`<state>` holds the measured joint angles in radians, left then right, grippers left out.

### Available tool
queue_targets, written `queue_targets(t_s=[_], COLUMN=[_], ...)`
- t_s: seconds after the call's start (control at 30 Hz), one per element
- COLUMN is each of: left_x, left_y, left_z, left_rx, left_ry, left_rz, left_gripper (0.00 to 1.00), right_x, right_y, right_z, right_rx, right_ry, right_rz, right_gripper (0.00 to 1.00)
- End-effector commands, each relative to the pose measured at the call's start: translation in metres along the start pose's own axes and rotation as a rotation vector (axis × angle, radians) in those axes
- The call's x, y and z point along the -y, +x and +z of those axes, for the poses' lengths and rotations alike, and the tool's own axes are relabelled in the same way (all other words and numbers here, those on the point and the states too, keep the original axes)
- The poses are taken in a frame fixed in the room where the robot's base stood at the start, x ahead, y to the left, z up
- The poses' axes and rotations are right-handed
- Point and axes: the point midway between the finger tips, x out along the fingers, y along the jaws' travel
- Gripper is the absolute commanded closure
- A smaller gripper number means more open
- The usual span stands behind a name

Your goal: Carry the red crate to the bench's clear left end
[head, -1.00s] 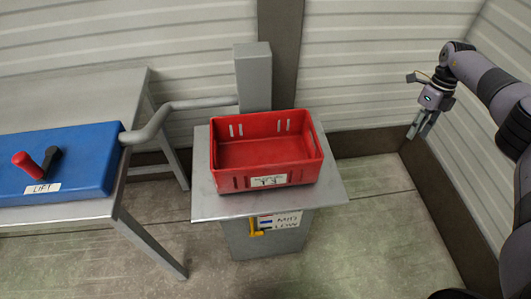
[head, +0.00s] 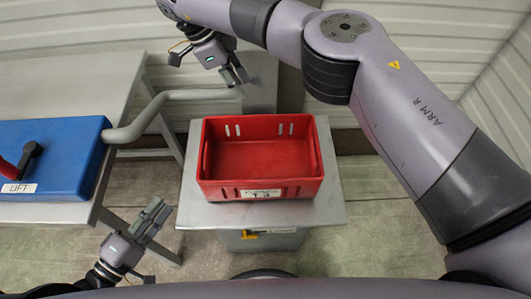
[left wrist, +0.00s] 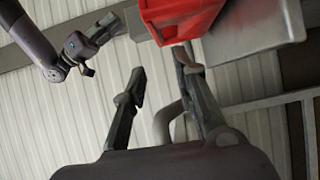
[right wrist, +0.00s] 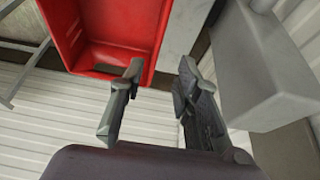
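The empty red crate (head: 262,189) sits upright on a small grey stand (head: 205,213). The grey bench (head: 100,75) is at the left, with a blue box on it; its far left end is out of view. My left gripper (head: 155,218) is open and empty, in front and left of the stand, apart from the crate. My right gripper (head: 236,77) is open and empty, behind the crate's back left corner. The crate also shows beyond the open fingers in the left wrist view (left wrist: 180,15) and the right wrist view (right wrist: 100,60).
The blue box (head: 60,160) carries a red-and-black lever (head: 22,163) and a LIFT label. A grey pipe (head: 160,105) runs from it to a grey post (head: 262,95) behind the stand. My right arm crosses above the stand's right side. Floor shows between bench and stand.

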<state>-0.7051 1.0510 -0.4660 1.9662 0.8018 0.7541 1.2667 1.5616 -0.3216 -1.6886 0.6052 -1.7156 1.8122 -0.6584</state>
Motion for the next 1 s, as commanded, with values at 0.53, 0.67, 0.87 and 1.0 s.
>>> queue_targets(t_s=[0.53, 0.67, 0.87, 1.0], left_x=[-0.005, -0.006, -0.006, -0.007], left_y=[0.017, 0.04, 0.081, 0.109], left_z=[0.001, 0.001, 0.001, 0.001], left_rx=[0.0, 0.0, 0.0, 0.0], left_ry=[-0.016, -0.016, -0.015, -0.015], left_rz=[0.013, 0.016, 0.015, 0.016], left_gripper=[0.73, 0.73, 0.73, 0.73], right_x=[-0.002, -0.002, -0.002, -0.002], right_y=[0.014, 0.038, 0.078, 0.106], right_z=[0.003, 0.003, 0.003, 0.003], right_rx=[-0.004, -0.003, -0.002, -0.003], right_ry=[-0.008, -0.008, -0.009, -0.008], right_rz=[-0.003, -0.001, -0.002, -0.001], right_gripper=[0.7, 0.7, 0.7, 0.7])
